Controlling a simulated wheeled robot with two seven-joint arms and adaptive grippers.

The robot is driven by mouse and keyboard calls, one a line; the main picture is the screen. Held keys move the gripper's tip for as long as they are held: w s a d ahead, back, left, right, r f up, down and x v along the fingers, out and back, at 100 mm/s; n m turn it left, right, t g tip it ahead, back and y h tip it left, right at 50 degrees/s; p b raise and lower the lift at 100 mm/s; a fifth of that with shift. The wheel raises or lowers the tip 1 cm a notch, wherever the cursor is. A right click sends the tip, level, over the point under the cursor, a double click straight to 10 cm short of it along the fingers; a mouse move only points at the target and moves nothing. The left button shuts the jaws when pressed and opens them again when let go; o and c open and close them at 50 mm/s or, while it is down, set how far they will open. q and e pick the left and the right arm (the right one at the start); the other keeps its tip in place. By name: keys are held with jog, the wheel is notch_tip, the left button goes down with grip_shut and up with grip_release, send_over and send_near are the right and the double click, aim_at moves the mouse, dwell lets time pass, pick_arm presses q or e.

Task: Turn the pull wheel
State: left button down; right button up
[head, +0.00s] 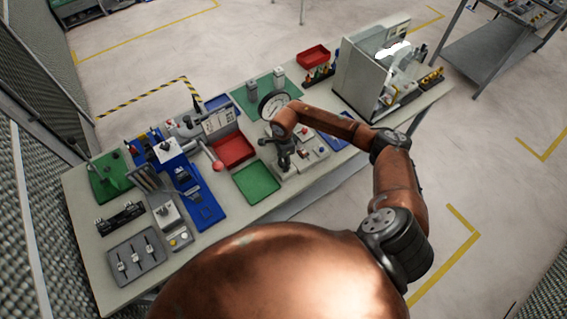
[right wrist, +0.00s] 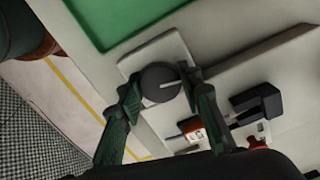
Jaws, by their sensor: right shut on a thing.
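The pull wheel (right wrist: 157,86) shows in the right wrist view as a dark round knob with a white line on its face, on a light plate at the bench's front edge. My right gripper (right wrist: 163,78) has one finger on each side of the wheel and is shut on it. In the head view my right gripper (head: 284,158) is over the grey control unit, to the right of the green tray, and it hides the wheel there. My left gripper is not in view.
A green tray (head: 257,183) and a red tray (head: 233,150) lie to the left of the unit. A round gauge (head: 272,104) stands behind it. A black handle (right wrist: 258,101) and a red knob (right wrist: 258,142) are close to the right finger. A grey machine (head: 357,75) stands at right.

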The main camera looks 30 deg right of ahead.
jog(key=m+b, duration=0.1)
jog(key=m, duration=0.2)
jog(key=shift+m+b, duration=0.3)
jog(key=shift+m, duration=0.1)
jog(key=m+b, duration=0.1)
jog(key=m, duration=0.3)
jog(key=shift+m, duration=0.3)
jog(key=m+b, duration=0.1)
jog(key=m, duration=0.2)
jog(key=shift+m, duration=2.5)
jog(key=o, duration=1.2)
jog(key=shift+c, duration=0.2)
